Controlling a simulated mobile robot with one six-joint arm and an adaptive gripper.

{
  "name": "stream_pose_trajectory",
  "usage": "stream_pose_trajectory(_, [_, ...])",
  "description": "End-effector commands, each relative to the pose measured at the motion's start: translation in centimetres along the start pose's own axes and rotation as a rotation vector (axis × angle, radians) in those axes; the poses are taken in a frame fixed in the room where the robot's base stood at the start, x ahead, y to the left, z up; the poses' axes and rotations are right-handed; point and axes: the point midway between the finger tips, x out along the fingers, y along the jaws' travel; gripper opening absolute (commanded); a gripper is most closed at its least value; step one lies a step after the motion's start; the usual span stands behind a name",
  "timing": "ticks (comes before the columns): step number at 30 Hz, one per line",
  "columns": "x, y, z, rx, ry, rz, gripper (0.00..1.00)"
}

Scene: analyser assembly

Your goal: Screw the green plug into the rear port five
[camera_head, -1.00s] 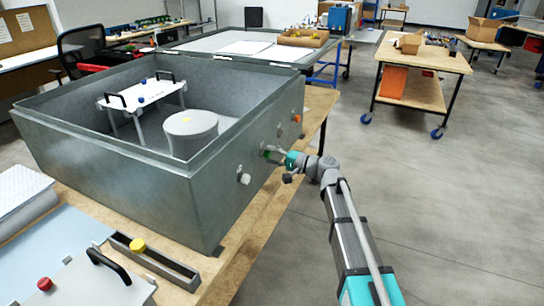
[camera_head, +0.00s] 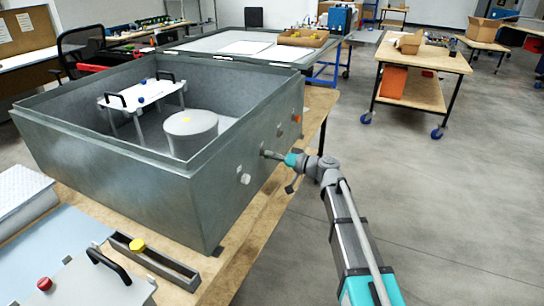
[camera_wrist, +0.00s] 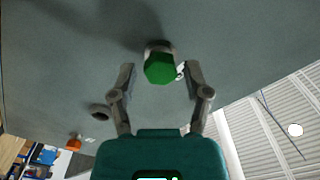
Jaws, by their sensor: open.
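The green plug (camera_wrist: 159,68) sits in a port on the side wall of the grey metal box (camera_head: 130,140). In the wrist view it shows its green hexagonal head with a grey collar behind it. My gripper (camera_wrist: 158,75) is open, with one finger on each side of the plug and a visible gap to it. In the head view my gripper (camera_head: 268,154) is at the box's side wall, and the plug is hard to make out there. An empty port (camera_wrist: 101,111) and an orange plug (camera_wrist: 74,144) show lower left in the wrist view.
A white knob-like plug (camera_head: 245,178) is on the same wall nearer the front. Inside the box stand a white handled platform (camera_head: 150,94) and a grey cylinder (camera_head: 190,124). A narrow tray (camera_head: 180,268) holds a yellow plug (camera_head: 137,245).

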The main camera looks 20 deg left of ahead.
Motion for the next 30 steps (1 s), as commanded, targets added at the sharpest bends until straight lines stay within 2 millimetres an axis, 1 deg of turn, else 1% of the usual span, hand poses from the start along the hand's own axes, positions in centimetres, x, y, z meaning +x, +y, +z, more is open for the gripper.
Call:
stream_pose_trajectory(6, [0.00, 0.02, 0.00, -0.163, 0.000, 0.000, 0.62])
stream_pose_trajectory(10, [0.00, 0.02, 0.00, -0.233, 0.000, -0.001, 0.62])
stream_pose_trajectory(19, [0.00, 0.02, 0.00, -0.256, 0.000, -0.001, 0.62])
stream_pose_trajectory(20, [0.00, 0.02, 0.00, -0.255, 0.000, -0.001, 0.60])
stream_pose_trajectory(24, [0.00, 0.02, 0.00, -0.255, 0.000, 0.000, 0.34])
stream_pose_trajectory(26, [0.00, 0.02, 0.00, -0.254, 0.000, -0.001, 0.23])
stream_pose_trajectory(27, [0.00, 0.03, -0.01, -0.254, 0.000, 0.000, 0.16])
stream_pose_trajectory(30, [0.00, 0.03, -0.01, -0.254, 0.000, 0.000, 0.00])
